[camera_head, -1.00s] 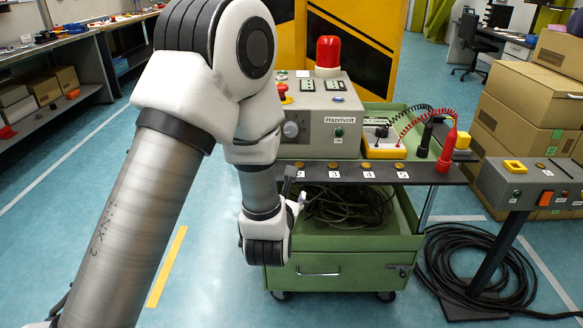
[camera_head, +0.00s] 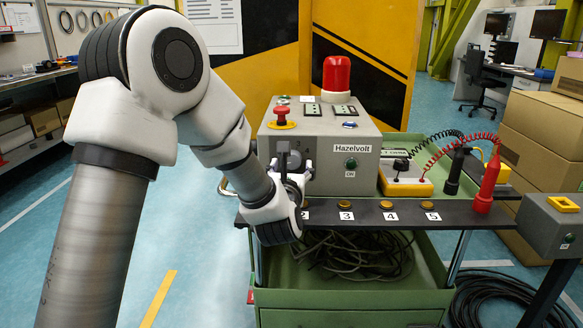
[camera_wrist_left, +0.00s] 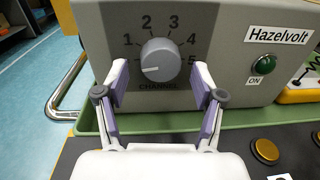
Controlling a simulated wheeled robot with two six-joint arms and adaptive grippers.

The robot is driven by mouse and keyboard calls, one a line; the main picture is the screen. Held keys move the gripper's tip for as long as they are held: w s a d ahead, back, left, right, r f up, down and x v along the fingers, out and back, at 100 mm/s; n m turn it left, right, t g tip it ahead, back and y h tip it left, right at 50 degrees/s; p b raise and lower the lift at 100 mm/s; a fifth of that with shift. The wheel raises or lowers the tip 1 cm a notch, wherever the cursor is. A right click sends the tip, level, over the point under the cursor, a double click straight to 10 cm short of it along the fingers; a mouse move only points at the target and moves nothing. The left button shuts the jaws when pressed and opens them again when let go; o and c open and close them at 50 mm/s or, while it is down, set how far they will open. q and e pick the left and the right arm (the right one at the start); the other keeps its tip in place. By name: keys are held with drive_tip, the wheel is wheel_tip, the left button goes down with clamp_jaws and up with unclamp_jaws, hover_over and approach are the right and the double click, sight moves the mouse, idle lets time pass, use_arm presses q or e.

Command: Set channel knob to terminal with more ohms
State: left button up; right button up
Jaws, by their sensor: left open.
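The grey channel knob (camera_wrist_left: 160,60) is on the front of the grey Hazelvolt box (camera_head: 350,158), ringed by numbers 1 to 5. A pale mark shows on its lower left; I cannot tell its setting for sure. In the wrist view my left gripper (camera_wrist_left: 160,82) is open, one finger low on each side of the knob, apparently not gripping it. In the head view the left gripper (camera_head: 295,172) hides the knob. Brass terminals, such as number 4 (camera_head: 386,205), line a dark shelf. A yellow meter (camera_head: 407,186) has a red probe (camera_head: 487,187) and a black probe (camera_head: 455,172).
The box carries a red lamp (camera_head: 337,80), a red stop button (camera_head: 282,113) and a green ON button (camera_head: 351,163). The green cart (camera_head: 350,297) holds coiled cables (camera_head: 350,253). A grey control panel (camera_head: 550,228) stands at right. Floor is free at left.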

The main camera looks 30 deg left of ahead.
use_arm(q)
drive_tip(key=shift+w+r, duration=0.1)
drive_tip(key=shift+w, duration=0.1)
drive_tip(key=c, duration=1.1)
drive_tip(key=shift+c, duration=0.2)
